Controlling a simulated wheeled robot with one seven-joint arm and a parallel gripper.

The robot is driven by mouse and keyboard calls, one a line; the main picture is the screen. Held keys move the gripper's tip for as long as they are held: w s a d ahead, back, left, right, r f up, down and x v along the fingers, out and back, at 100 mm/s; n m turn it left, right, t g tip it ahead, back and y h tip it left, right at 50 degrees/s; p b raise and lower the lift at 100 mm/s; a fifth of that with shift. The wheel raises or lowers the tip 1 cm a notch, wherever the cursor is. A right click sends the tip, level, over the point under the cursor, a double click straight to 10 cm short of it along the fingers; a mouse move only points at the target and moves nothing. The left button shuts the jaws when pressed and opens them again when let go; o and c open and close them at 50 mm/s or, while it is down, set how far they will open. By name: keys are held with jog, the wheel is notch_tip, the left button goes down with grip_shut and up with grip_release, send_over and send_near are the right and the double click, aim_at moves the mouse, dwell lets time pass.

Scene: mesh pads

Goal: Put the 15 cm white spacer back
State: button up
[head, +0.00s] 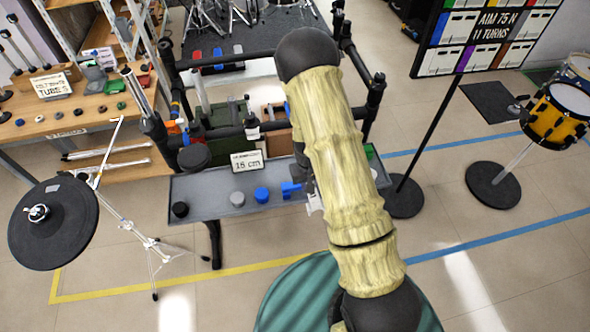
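A grey tray (222,209) hangs on the dark rack and bears a sign (247,161) reading "15 cm". On the tray stand a black round piece (180,209), a grey one (237,199) and a blue one (262,194). Another blue piece (289,189) lies to their right, close to my gripper. My gripper (312,197) is at the tray's right part, mostly hidden behind my own arm. A small pale part shows there; I cannot tell whether it is a finger or a white spacer. The gripper's opening is hidden.
A wooden bench (75,115) with tubes and small parts stands at the left. A black cymbal pad (53,223) on a stand is at the front left. A yellow drum (556,114) and a sign board (487,38) on a pole stand at the right.

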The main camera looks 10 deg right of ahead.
jog(key=s+f+n+b, duration=0.4)
jog(key=s+f+b, duration=0.3)
jog(key=s+b, duration=0.3)
jog(key=shift+s+a+y+b, duration=0.2)
jog(key=shift+s+y+b, duration=0.2)
jog(key=shift+s, duration=0.35)
